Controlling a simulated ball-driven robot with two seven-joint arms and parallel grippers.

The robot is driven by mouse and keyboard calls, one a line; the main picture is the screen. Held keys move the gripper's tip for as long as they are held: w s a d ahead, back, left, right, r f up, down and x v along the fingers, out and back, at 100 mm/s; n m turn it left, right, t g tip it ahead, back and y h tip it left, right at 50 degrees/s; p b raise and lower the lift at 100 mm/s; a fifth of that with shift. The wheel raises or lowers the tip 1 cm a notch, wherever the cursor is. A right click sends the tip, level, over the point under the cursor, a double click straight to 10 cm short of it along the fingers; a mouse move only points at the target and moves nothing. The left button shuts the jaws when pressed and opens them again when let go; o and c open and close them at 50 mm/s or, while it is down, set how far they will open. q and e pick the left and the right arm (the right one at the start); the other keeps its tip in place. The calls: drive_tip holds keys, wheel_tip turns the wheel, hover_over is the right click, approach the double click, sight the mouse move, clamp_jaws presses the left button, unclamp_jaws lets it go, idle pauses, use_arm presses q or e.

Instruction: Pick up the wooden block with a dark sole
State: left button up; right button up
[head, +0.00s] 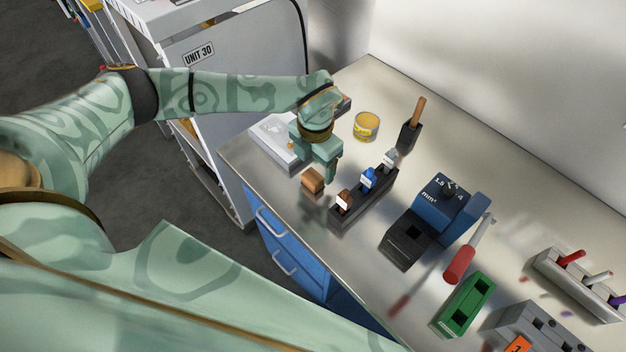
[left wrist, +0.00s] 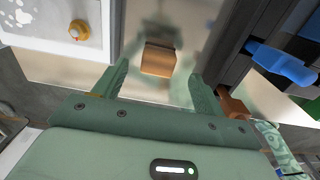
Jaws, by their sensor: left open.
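A small brown wooden block (head: 313,180) stands on the metal bench near its front edge. My left gripper (head: 315,170) is over the bench, pointing down just above and behind the block. In the left wrist view the left gripper (left wrist: 160,75) has its fingers spread on either side of the block, with gaps visible and nothing held. My right gripper is not in view.
A black rack (head: 365,201) with brown, blue and grey items stands close right of the block. A white-topped scale-like box (head: 270,143) is close left. A yellow tin (head: 366,126) stands behind. A blue device (head: 440,210) and green holder (head: 463,305) are farther right.

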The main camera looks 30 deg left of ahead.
sight(313, 176)
use_arm(q)
drive_tip(key=f, duration=0.3)
drive_tip(key=f+b, duration=0.1)
drive_tip(key=f, duration=0.1)
drive_tip(key=shift+s+a+f, duration=0.2)
drive_tip(key=shift+s+f, duration=0.05)
drive_tip(key=shift+f, duration=0.1)
drive_tip(key=shift+r, duration=0.1)
drive_tip(key=c, duration=1.1)
